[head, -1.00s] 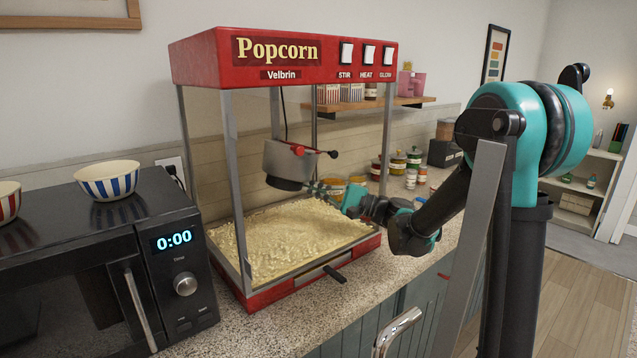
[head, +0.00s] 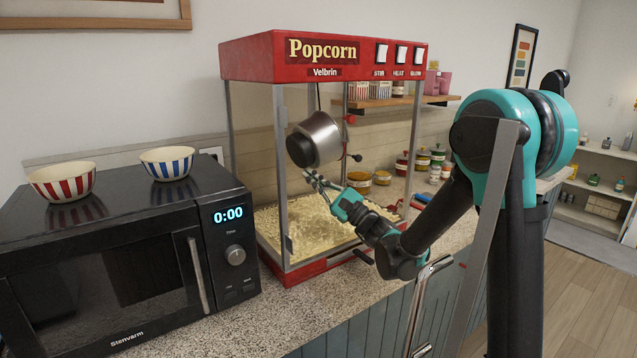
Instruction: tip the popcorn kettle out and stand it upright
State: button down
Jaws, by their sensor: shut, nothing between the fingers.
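The silver kettle (head: 322,137) hangs inside the red popcorn machine (head: 300,56), strongly tilted. Its black base (head: 301,150) faces left and toward me, so its mouth is turned away and hidden. A black-tipped handle (head: 356,157) sticks out at its lower right, and a red knob (head: 351,119) shows beside it. Loose popcorn (head: 300,232) covers the machine's floor. My gripper (head: 312,179) reaches in through the open front, just below the kettle. It is shut and empty; whether it touches the kettle's underside I cannot tell.
A black microwave (head: 110,250) stands left of the machine, with a red-striped bowl (head: 63,181) and a blue-striped bowl (head: 167,163) on top. The machine's metal posts (head: 282,170) flank the opening. Several jars (head: 382,177) stand behind on the counter. A shelf (head: 400,101) hangs above.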

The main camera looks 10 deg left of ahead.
jog(key=s+a+r, duration=0.3)
jog(key=r, duration=0.4)
jog(key=shift+s+r, duration=0.15)
jog(key=shift+s, duration=0.05)
dwell(0.7)
